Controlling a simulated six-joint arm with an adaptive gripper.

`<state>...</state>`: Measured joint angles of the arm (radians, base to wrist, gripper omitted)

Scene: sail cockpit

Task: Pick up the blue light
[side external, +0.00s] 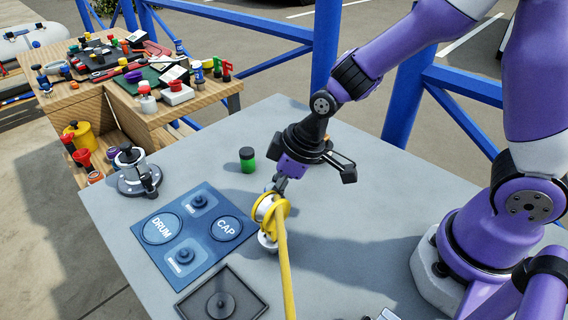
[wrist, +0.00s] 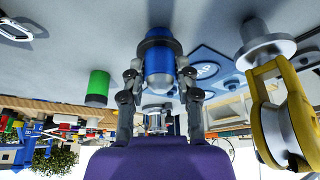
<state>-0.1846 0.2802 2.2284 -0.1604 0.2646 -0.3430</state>
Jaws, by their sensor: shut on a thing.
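The blue light (wrist: 158,58) has a blue body with a clear rounded end, and it sits between the two fingers of my gripper (wrist: 158,82) in the wrist view. My gripper is shut on it. In the side view my gripper (side external: 280,184) points down just behind the yellow pulley, and the blue light cannot be made out there. Whether the light still touches the table is unclear.
A yellow pulley (side external: 268,208) with a yellow strap (side external: 285,265) stands close beside my gripper. A green cylinder (side external: 247,160) stands behind it. A blue mat (side external: 158,252), a dark tray (side external: 250,307) and a winch (side external: 133,175) lie left.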

